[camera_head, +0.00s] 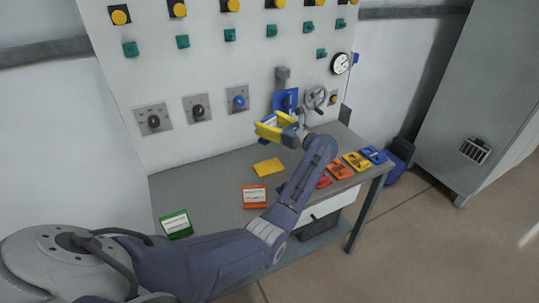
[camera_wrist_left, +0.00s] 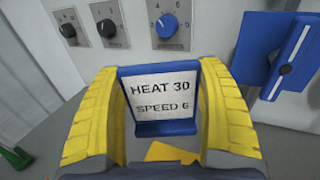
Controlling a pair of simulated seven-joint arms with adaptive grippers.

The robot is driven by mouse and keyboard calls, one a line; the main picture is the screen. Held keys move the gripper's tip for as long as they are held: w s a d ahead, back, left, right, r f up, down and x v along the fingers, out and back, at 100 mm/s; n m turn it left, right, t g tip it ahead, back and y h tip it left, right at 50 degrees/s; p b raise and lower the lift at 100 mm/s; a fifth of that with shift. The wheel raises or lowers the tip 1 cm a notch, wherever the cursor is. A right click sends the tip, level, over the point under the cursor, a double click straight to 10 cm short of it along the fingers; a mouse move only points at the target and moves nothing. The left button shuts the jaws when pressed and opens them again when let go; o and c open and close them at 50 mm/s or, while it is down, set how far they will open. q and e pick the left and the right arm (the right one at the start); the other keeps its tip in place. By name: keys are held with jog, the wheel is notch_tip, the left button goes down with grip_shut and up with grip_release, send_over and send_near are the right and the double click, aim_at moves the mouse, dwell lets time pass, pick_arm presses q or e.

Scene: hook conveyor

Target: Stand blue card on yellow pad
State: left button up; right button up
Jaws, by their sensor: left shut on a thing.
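The blue card (camera_wrist_left: 158,98) reads HEAT 30 and SPEED 6 on a white label. In the left wrist view it is upright between the yellow fingers of my left gripper (camera_wrist_left: 156,92), which is shut on it. In the head view my left gripper (camera_head: 275,126) is over the back of the table, and the card is mostly hidden by the fingers. The yellow pad (camera_head: 268,167) lies flat on the table, below and nearer than the gripper. Part of the pad (camera_wrist_left: 170,153) shows beneath the card in the wrist view. My right gripper is not in view.
A green card (camera_head: 176,224) and an orange card (camera_head: 254,196) are on the table (camera_head: 208,182). Several red, orange, yellow and blue pieces lie at its right end. The panel behind carries dials, a blue lever (camera_wrist_left: 290,60) and a handwheel (camera_head: 316,97) close to the gripper.

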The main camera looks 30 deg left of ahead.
pick_arm(q)
notch_tip(320, 180, down, 14)
jog(key=shift+r, duration=0.1)
dwell(0.5)
jog(key=o, duration=1.3)
jog(key=shift+c, duration=0.2)
jog(key=d, duration=0.4)
jog(key=s+d, duration=0.1)
jog(key=d, duration=0.3)
jog(key=s+d, duration=0.1)
jog(key=d, duration=0.2)
jog(key=shift+d, duration=0.4)
